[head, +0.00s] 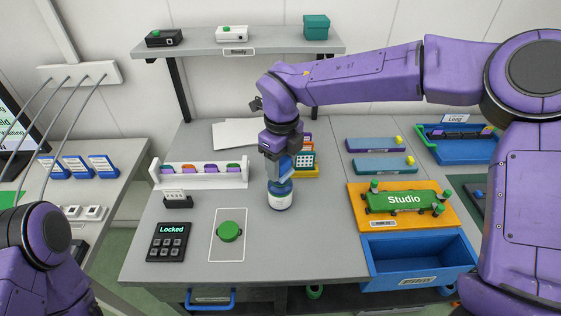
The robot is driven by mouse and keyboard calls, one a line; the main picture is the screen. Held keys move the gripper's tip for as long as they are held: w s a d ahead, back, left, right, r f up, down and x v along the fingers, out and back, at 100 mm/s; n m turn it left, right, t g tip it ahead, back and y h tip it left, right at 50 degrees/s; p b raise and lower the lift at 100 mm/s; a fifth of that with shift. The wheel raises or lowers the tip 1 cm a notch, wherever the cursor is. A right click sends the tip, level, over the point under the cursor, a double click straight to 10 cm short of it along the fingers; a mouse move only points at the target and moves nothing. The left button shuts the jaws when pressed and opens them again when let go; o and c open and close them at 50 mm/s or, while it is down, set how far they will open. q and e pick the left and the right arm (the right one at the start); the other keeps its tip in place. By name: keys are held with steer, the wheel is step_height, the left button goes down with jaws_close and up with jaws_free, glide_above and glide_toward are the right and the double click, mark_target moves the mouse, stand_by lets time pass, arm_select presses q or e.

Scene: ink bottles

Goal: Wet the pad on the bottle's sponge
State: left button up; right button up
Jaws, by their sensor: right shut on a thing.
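A short bottle (280,201) with a white label and a blue upper part stands upright on the grey table, near the middle. My right gripper (281,172) points down straight above it. It is shut on a small bluish thing, which I take to be the pad; the fingers largely hide it. The held thing is at or just above the bottle's top; I cannot tell whether it touches. The sponge is hidden under the gripper. My left gripper is out of view; only my left arm shows at the lower left.
A green round knob-like piece (229,231) lies on a white-outlined rectangle, left of the bottle. A dark "Locked" keypad (168,242) and a white rack (203,181) stand further left.

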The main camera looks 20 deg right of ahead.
mark_target(281, 160)
stand_by(0.4)
step_height(281, 160, up, 7)
steer(key=p, duration=0.7)
steer(key=shift+f, duration=0.1)
stand_by(0.4)
